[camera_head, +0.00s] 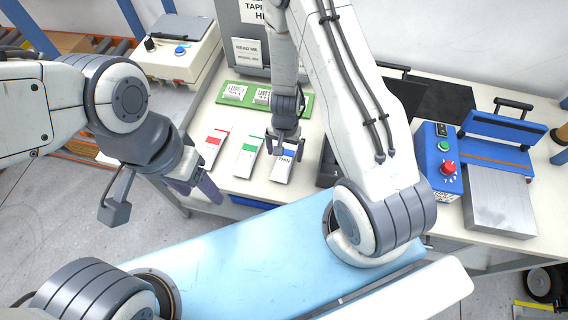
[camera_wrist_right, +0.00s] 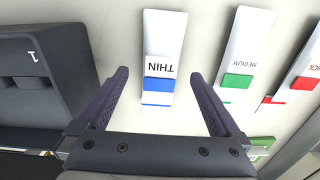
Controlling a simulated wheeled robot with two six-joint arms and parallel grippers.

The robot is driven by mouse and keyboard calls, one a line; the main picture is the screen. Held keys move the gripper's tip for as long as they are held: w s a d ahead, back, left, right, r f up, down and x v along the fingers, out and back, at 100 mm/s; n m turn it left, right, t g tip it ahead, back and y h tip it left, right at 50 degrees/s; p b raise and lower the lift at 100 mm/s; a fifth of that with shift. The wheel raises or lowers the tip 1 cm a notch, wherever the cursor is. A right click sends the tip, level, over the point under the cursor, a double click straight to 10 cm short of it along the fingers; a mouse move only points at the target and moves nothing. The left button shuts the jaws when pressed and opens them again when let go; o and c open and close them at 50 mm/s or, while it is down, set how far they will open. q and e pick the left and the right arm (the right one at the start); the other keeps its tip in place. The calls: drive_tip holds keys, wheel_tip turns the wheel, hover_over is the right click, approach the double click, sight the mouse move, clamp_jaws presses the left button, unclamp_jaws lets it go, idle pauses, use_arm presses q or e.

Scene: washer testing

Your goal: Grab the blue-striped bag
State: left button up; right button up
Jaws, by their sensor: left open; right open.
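The blue-striped bag (camera_head: 282,170) lies flat on the pale table, at the right end of a row of three white bags. In the right wrist view the bag (camera_wrist_right: 164,45) shows a "THIN" label and a blue band. My right gripper (camera_head: 284,150) is open over the bag's far part. Its two fingers stand either side of the bag in the wrist view, apart from it. The height between fingers and bag is hard to tell. My left gripper (camera_head: 202,188) is open and empty at the table's front left edge.
A green-striped bag (camera_head: 248,152) and a red-striped bag (camera_head: 214,146) lie to the left. A green board (camera_head: 231,101) with labelled pieces is behind. A dark tray (camera_wrist_right: 50,75) stands close beside the bag. A blue control box (camera_head: 437,163) and sealer (camera_head: 499,135) are right.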

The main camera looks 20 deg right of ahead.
sight(284, 159)
wheel_tip(284, 159, down, 4)
drive_tip(key=b, duration=0.3)
drive_tip(key=shift+f+b, duration=0.25)
drive_tip(key=shift+b, duration=0.05)
drive_tip(key=shift+r, duration=0.1)
drive_tip(key=c, duration=1.5)
